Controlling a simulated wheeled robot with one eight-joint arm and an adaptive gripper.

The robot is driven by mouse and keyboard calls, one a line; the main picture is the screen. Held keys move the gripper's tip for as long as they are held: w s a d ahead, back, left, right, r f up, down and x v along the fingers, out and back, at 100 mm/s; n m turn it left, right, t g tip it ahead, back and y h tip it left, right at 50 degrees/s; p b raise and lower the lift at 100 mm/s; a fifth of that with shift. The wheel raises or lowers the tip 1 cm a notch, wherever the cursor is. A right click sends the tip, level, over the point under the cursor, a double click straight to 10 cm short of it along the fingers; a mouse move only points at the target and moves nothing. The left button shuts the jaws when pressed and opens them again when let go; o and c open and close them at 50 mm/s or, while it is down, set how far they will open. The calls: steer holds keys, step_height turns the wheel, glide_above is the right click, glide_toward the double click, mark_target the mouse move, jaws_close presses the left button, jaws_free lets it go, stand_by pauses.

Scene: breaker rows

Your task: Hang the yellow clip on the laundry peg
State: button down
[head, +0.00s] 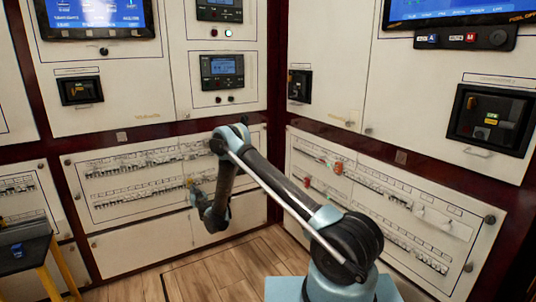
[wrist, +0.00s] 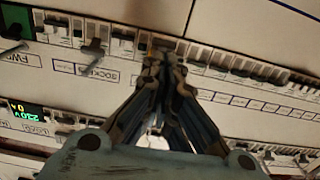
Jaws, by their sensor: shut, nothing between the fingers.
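My gripper (wrist: 164,62) is shut and empty, its fingertips close together in front of a row of breakers in the wrist view. In the head view my gripper (head: 193,186) is at the left breaker panel (head: 130,205). A small dull yellowish-brown patch (wrist: 163,43) shows just beyond the fingertips; I cannot tell whether it is the yellow clip, or whether the fingers touch it. Two grey peg-like pieces stick out left of the fingers, one nearer (wrist: 93,48) and one farther left (wrist: 14,53). I cannot read a laundry label; the fingers hide part of the label strip.
A second breaker panel (head: 455,225) is on the right wall, with a red-orange piece (head: 337,168) on its upper row. A dark-topped stand with yellow legs (head: 65,268) is at the lower left. Wooden floor (head: 205,275) is clear between the panels.

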steer(key=shift+x, duration=1.25)
stand_by(0.3)
steer(key=v, duration=0.6)
stand_by(0.6)
steer(key=shift+r, duration=0.1)
step_height(320, 180, up, 10)
stand_by(0.6)
steer(key=shift+w, duration=0.15)
stand_by(0.4)
